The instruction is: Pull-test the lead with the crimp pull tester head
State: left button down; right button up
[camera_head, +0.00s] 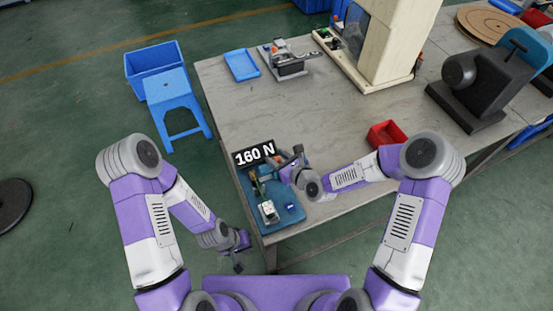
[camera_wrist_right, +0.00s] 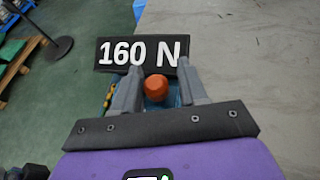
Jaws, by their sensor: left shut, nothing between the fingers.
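The crimp pull tester (camera_head: 290,221) has a blue base at the table's near left corner. A black sign above it reads "160 N" (camera_head: 254,153), and it also shows in the right wrist view (camera_wrist_right: 143,53). A small white part (camera_head: 268,211) and a dark blue part (camera_head: 290,206) sit on the base. My right gripper (camera_head: 297,158) is at the tester's far right. In the right wrist view its fingers stand close on both sides of an orange-red knob (camera_wrist_right: 156,88). The lead cannot be made out. My left gripper (camera_head: 239,262) is shut and empty, low beside the table edge.
A blue tray (camera_head: 241,65) and a grey fixture (camera_head: 289,63) are at the table's far left. A dark machine (camera_head: 480,85) stands at the right. A blue stool (camera_head: 170,88) is on the floor. The table's middle is clear.

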jog(key=shift+d+r, duration=0.1)
jog(key=shift+d, duration=0.05)
jog(key=p+v, duration=0.1)
jog(key=v, duration=0.6)
jog(key=shift+s, duration=0.25)
jog(key=shift+r, duration=0.1)
